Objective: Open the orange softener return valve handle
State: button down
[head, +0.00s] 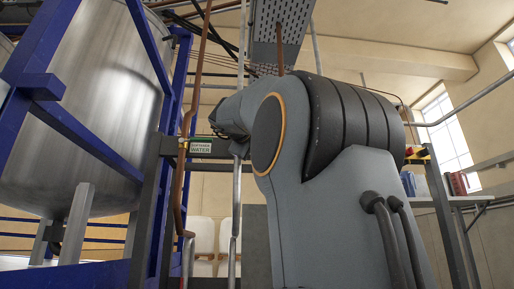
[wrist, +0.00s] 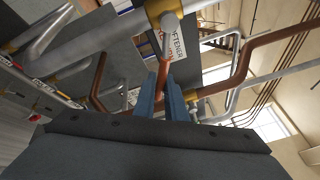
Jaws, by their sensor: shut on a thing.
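The orange valve handle (wrist: 163,72) shows in the wrist view as a narrow bar below a grey round valve end on a thick pipe. My gripper (wrist: 162,88) has its two blue-grey fingers on either side of the handle and is shut on it. The lower part of the handle is hidden between the fingers. A white softener label (wrist: 180,43) is beside the valve. In the head view my own arm covers the middle, and neither the jaws nor the handle can be made out.
Brown and grey pipes (wrist: 245,62) run close to the right of my gripper. In the head view a large steel tank (head: 95,90) in a blue frame (head: 85,135) stands at left. A water sign (head: 200,147) is left of my arm. A shelf (head: 455,200) is at right.

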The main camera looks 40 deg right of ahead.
jog(key=w+a+f+m+y, duration=0.2)
jog(key=a+f+m+y, duration=0.2)
jog(key=m, duration=0.3)
jog(key=shift+w, duration=0.4)
dwell(0.5)
jog(key=c, duration=1.8)
grip_release()
jog(key=b+v, duration=0.2)
jog(key=v, duration=0.5)
jog(key=shift+s+a, duration=0.2)
jog(key=shift+a, duration=0.1)
